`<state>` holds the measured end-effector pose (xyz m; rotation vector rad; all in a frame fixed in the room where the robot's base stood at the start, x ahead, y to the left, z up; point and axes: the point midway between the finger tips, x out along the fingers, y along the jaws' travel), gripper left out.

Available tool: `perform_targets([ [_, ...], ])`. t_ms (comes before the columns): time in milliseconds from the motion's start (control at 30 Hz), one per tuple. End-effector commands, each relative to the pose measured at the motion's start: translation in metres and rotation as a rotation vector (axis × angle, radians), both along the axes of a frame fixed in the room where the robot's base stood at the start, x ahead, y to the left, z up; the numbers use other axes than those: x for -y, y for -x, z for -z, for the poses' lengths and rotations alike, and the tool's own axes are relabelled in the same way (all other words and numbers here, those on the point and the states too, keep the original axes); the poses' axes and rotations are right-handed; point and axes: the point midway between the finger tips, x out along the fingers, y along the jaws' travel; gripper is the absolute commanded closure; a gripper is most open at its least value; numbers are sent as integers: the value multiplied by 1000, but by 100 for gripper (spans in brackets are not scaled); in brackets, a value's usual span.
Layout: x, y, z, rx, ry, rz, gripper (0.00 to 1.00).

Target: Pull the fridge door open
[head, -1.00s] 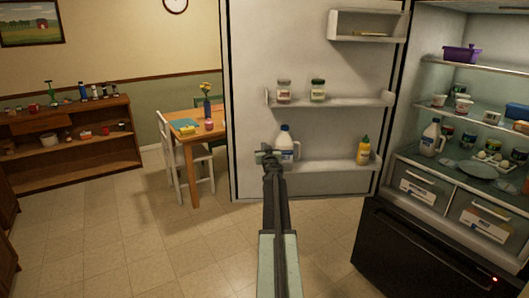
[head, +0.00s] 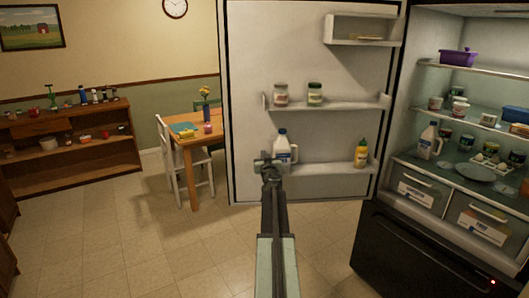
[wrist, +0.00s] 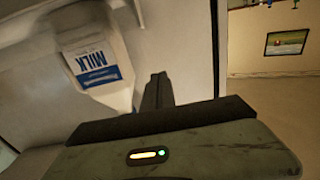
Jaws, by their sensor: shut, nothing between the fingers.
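The fridge door (head: 315,68) stands wide open, swung out to the left of the fridge (head: 470,130), with its inner side and shelves facing me. My gripper (head: 269,158) is in front of the door's lower left part, near the lower door shelf, and looks shut and empty. A milk jug (head: 284,146) on that shelf is just behind it in the head view. In the wrist view the milk jug (wrist: 95,65) is close, upper left, and a dark finger of my gripper (wrist: 157,92) points toward the door. The door's outer handle is hidden.
Jars (head: 297,95) and a yellow bottle (head: 361,153) stand on the door shelves. A black freezer drawer (head: 425,260) lies below the fridge. A wooden table (head: 192,137) with a white chair (head: 172,165) stands behind, left. The tiled floor (head: 120,235) at left is clear.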

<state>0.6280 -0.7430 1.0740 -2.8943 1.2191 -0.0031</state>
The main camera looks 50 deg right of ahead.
Motion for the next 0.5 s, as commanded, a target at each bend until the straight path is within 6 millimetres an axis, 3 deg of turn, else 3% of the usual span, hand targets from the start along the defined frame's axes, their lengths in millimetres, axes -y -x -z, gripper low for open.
perform_targets([
  [33, -16, 13, 0, 0, 0, 0, 100],
  [200, -44, 36, 0, 0, 0, -1, 100],
  [500, -60, 49, 0, 0, 0, -2, 100],
])
